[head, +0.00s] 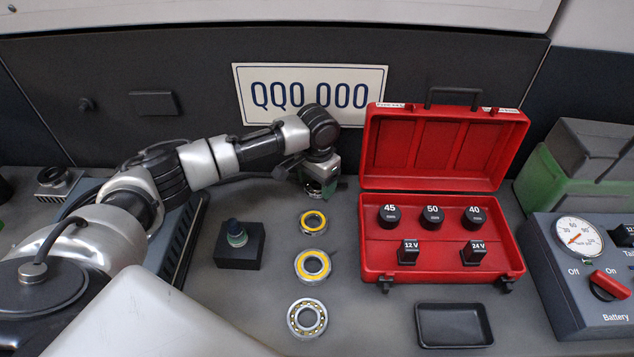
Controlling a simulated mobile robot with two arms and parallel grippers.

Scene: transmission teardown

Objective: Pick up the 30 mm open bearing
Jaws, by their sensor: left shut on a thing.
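My left gripper (321,193) is at the back of the bench, beyond a column of three bearings. It is shut on a small metallic thing that looks like a bearing. The fingers hide most of it, so I cannot tell its size or type. Nearest the gripper lies a small yellow-ringed bearing (313,233). A larger yellow-ringed bearing (312,281) lies in front of it. An open bearing with its balls showing (307,334) lies nearest the front. These three lie flat and apart from each other. My right gripper is not in view.
An open red case (379,259) with several black pieces stands right of the bearings. A black tray (453,327) lies in front of it. A black block with a knob (239,247) stands left. A gauge panel (567,291) is at far right.

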